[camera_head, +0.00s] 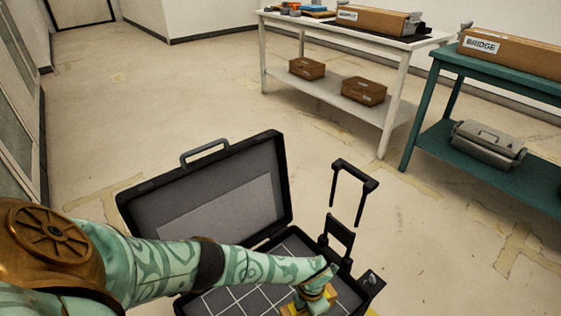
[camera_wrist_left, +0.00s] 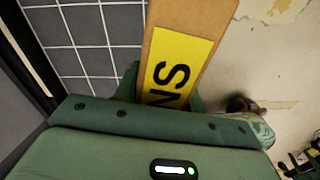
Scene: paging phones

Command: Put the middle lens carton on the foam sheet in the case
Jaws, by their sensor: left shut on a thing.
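The open dark case (camera_head: 284,180) stands in the lower middle of the head view, its lid raised. A dark grey foam sheet with pale grid lines (camera_head: 222,300) lies in it and also shows in the left wrist view (camera_wrist_left: 90,38). My left gripper (camera_head: 318,296) is shut on a brown carton (camera_wrist_left: 207,25) with a yellow label whose visible letters read "NS". In the head view the gripper covers most of this carton. It is over the right part of the case; I cannot tell whether it touches the foam. My right gripper is not in view.
A black pull handle (camera_head: 356,176) stands up at the case's right side. A white table (camera_head: 290,80) and a teal table (camera_head: 432,60) with long cartons stand at the back right. Brown boxes (camera_head: 363,91) and a grey metal case (camera_head: 487,144) sit on lower shelves. Floor between is clear.

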